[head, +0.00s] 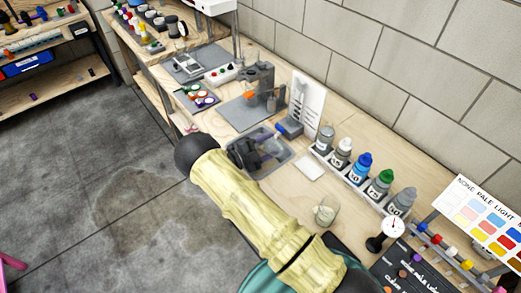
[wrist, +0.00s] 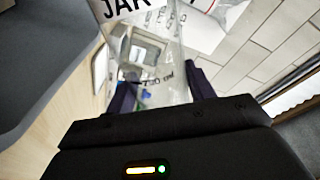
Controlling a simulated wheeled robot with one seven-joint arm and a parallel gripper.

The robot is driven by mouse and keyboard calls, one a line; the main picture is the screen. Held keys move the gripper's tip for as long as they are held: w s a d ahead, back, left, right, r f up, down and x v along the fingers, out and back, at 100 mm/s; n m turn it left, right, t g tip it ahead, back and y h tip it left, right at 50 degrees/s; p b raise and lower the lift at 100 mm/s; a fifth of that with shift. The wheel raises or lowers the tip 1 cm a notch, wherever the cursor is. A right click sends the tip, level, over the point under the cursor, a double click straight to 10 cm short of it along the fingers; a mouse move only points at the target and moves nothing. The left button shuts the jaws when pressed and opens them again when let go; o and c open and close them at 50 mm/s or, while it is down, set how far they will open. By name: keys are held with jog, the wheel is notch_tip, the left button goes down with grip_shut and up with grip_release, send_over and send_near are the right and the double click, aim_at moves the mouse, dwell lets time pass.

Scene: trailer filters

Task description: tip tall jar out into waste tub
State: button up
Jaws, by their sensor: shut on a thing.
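My gripper (head: 258,152) is at the end of my yellow-sleeved arm, over the grey waste tub (head: 284,163) on the bench. In the wrist view, its two dark fingers (wrist: 163,92) are shut on a clear jar (wrist: 172,65) with dark lettering. The jar is see-through, so its contents and mouth are hard to make out. In the head view, my gripper and arm mostly hide the jar and cover part of the tub. The wrist picture is strongly tilted, with the wall slanting.
A small glass jar (head: 326,210) and a white square (head: 310,167) stand on the bench right of the tub. A rack of bottles (head: 362,168) lines the wall side. A grey stand (head: 258,90) is behind the tub. A dial gauge (head: 391,226) stands at lower right.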

jog(key=shift+w+d+r, duration=0.15)
jog(key=shift+w+d, duration=0.05)
jog(key=shift+d, duration=0.1)
jog(key=shift+w+a+r+n, duration=0.15)
jog(key=shift+w+a+n, duration=0.1)
jog(key=shift+n, duration=0.25)
jog(key=shift+w+a+r, duration=0.1)
jog(key=shift+w, duration=0.05)
dwell(0.5)
jog(key=shift+n, duration=0.3)
jog(key=shift+w, duration=0.1)
